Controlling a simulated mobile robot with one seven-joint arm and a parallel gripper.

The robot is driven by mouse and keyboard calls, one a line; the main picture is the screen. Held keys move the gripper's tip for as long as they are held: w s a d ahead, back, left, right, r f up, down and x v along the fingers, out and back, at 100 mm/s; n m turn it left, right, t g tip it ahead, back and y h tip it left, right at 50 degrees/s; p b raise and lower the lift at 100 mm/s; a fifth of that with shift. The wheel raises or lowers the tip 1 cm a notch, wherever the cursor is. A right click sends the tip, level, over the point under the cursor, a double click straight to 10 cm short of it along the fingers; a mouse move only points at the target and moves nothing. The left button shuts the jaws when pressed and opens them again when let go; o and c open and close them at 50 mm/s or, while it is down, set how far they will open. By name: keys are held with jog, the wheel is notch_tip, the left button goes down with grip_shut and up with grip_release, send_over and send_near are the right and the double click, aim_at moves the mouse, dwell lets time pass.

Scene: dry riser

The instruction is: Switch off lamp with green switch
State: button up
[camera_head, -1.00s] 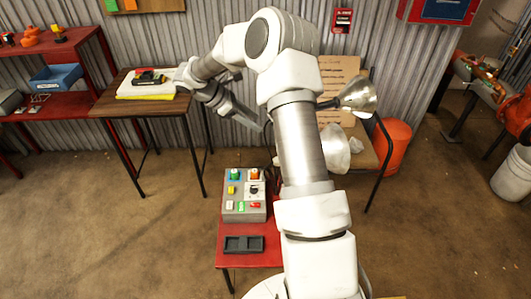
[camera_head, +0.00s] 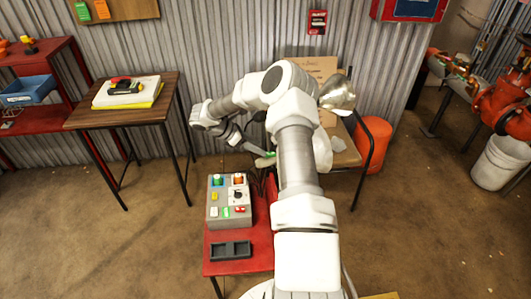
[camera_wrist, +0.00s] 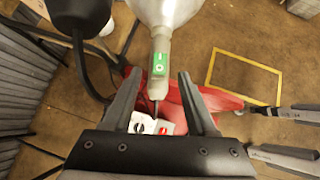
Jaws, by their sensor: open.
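The lamp (camera_wrist: 168,10) has a pale shade and a grey neck carrying a green switch (camera_wrist: 160,64) with white marks. In the head view its white shade (camera_head: 322,152) is partly behind my arm, and its neck with a green patch (camera_head: 265,161) points left. My gripper (camera_wrist: 159,74) is open and empty, its fingers on either side of the lower neck in the wrist view. The switch shows between and slightly beyond the fingertips. I cannot tell whether anything touches.
A silver reflector lamp (camera_head: 337,94) stands near the cardboard. A grey button box (camera_head: 229,212) and black tray (camera_head: 231,250) sit on a red table (camera_head: 256,260). A wooden table (camera_head: 80,115) stands left. A black cable hangs from the neck. Floor at front left is clear.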

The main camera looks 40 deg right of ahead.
jog(key=shift+x, duration=2.3)
grip_shut()
